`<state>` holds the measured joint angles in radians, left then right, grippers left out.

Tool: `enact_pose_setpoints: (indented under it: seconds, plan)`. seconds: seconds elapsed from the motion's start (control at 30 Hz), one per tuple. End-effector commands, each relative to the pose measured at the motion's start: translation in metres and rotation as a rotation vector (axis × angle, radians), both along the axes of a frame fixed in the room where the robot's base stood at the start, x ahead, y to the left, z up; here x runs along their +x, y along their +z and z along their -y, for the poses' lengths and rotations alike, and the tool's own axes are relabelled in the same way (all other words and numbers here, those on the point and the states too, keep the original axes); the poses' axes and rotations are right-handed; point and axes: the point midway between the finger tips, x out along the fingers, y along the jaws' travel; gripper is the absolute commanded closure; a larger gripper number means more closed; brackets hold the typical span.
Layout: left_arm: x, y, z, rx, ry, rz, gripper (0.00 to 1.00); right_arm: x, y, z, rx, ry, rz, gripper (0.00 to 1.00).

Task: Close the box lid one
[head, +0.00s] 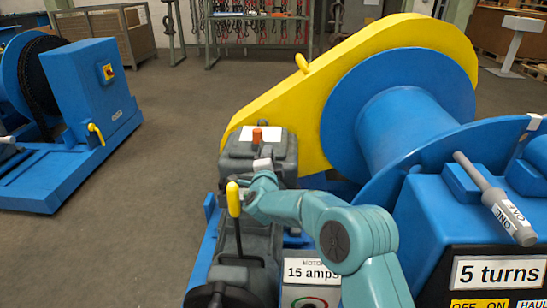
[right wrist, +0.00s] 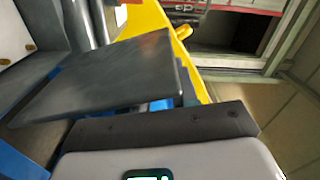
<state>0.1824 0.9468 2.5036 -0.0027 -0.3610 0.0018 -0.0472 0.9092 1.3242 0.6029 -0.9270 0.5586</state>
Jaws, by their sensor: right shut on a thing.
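A dark grey box (head: 258,150) sits on the machine in the middle of the head view, with a white plate and an orange knob on top. I cannot tell which part is lid one. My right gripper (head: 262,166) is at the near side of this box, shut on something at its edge. The gripped part is hidden in the head view. In the right wrist view a dark flat plate (right wrist: 115,80) slants ahead of the wrist; I cannot tell whether it is the lid or a jaw. My left gripper is not in view.
A yellow-handled lever (head: 233,200) stands just left of my right arm. A yellow guard (head: 290,105) and a blue drum (head: 405,125) rise behind. A grey rod (head: 490,190) lies at the right. A blue machine (head: 85,90) stands left, with open floor between.

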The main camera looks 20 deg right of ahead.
Motion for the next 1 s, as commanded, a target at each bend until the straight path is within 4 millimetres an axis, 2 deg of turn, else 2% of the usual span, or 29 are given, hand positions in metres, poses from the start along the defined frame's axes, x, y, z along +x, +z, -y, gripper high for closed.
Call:
enact_pose_setpoints:
  seconds: [0.43, 0.47, 0.5, 0.53, 0.83, 0.93, 1.0]
  plan:
    - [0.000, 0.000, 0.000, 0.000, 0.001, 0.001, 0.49, 0.002, 0.002, -0.006, 0.006, 0.011, 0.005, 1.00]
    - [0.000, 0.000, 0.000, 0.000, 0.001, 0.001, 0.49, 0.002, 0.002, -0.006, 0.006, 0.011, 0.005, 0.68]
    - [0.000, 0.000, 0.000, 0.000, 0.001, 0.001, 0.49, 0.002, 0.002, -0.006, 0.006, 0.010, 0.005, 0.55]
    - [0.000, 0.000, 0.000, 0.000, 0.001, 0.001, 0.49, 0.002, 0.002, -0.005, 0.006, 0.010, 0.005, 0.48]
    - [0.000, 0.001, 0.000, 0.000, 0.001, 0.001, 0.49, 0.001, 0.003, -0.004, 0.005, 0.005, 0.003, 0.48]
    - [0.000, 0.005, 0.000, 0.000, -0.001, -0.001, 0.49, 0.001, 0.013, -0.003, 0.004, 0.004, 0.005, 0.48]
    - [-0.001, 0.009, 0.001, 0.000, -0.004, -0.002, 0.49, 0.001, 0.027, -0.003, 0.005, 0.005, 0.007, 0.48]
